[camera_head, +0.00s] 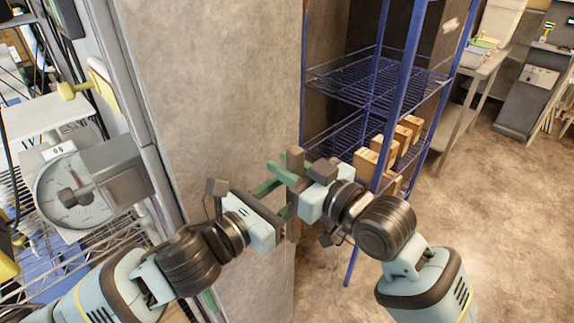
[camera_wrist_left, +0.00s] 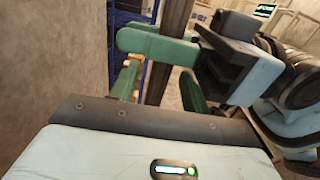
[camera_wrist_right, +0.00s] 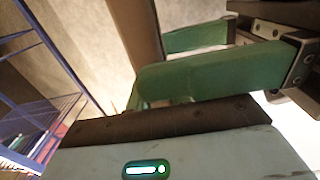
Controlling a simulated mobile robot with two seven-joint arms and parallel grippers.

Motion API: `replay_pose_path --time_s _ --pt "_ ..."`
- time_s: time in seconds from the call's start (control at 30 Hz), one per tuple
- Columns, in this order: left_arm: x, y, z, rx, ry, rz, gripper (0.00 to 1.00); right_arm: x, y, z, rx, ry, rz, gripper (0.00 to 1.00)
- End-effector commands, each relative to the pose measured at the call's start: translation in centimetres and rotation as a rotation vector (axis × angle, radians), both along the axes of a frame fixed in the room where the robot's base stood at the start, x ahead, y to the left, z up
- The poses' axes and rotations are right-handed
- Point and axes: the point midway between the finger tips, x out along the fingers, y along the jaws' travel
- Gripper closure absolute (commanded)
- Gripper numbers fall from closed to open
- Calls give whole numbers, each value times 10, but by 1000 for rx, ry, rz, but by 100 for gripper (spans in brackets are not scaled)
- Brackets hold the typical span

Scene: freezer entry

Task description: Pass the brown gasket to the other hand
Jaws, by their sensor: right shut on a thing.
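The brown gasket (camera_head: 295,228) is a long, narrow strip standing roughly upright between my two grippers in the head view. My right gripper (camera_head: 288,173) is shut on its upper part. My left gripper (camera_head: 286,195) is open just below, its green fingers reaching to either side of the strip. The gasket also shows in the left wrist view (camera_wrist_left: 175,58), running between the left fingers. In the right wrist view the gasket (camera_wrist_right: 137,30) passes behind a green left finger. The right fingertips are mostly hidden there.
A blue wire shelf rack (camera_head: 385,93) with several cardboard boxes (camera_head: 368,163) stands close behind my right arm. A grey wall (camera_head: 215,90) is behind my grippers. A dial scale (camera_head: 75,190) sits on wire shelving at left. The floor (camera_head: 485,215) at right is clear.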

Motion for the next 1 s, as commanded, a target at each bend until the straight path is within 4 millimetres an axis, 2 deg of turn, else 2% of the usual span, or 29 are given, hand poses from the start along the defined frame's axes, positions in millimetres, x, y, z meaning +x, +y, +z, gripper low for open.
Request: replay_pose_path --time_s 0.3,0.7,1.0 --pt "-3 3 0 1 1 0 53 0 0 0 1 -1 0 100" --pt "-46 39 -1 2 1 1 53 0 0 0 1 -1 0 100" --pt "-58 49 0 1 0 0 53 0 0 0 1 -1 0 100"
